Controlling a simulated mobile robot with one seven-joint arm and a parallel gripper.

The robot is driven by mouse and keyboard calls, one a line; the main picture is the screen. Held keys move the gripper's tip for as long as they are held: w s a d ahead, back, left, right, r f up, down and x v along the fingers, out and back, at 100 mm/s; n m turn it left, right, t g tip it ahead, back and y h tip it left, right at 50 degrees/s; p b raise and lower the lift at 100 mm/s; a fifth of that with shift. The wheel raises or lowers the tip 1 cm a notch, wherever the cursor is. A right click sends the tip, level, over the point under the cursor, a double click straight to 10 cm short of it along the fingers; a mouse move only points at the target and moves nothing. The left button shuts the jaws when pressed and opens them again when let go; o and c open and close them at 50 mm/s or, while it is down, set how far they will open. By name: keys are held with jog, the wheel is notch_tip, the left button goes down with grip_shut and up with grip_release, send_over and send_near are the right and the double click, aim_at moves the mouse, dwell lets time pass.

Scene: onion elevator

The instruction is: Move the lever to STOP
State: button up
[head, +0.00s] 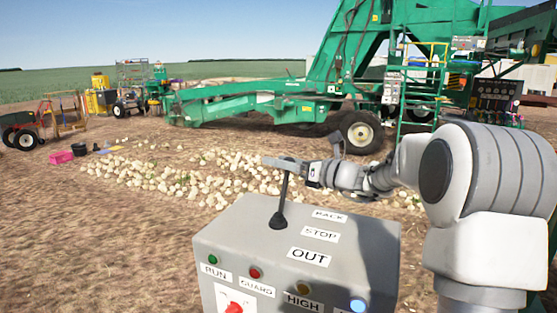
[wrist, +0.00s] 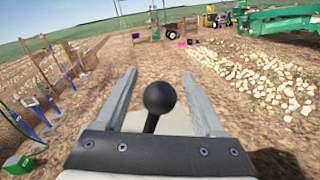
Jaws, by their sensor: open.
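A black lever (head: 282,200) stands on top of the grey control box (head: 250,235). Its shaft rises from a dark boot and leans slightly toward the far side. BACK (head: 329,215), STOP (head: 320,234) and OUT (head: 309,257) labels lie in a row right of it. My gripper (head: 272,161) reaches in from the right at the lever's top. In the wrist view my gripper (wrist: 159,76) is open, and the round black knob (wrist: 159,97) sits between its fingers with a gap on both sides. The head view mostly hides the knob behind the gripper.
The box's front carries a green RUN lamp (head: 213,260), a red GUARD lamp (head: 255,273), a red switch (head: 234,307) and a blue lamp (head: 357,305). Beyond are onion piles (head: 180,180) and a green machine (head: 280,100). Air left of the box is clear.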

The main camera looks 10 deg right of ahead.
jog(key=shift+w+a, duration=0.3)
jog(key=shift+c, duration=0.3)
grip_shut()
dwell(1.0)
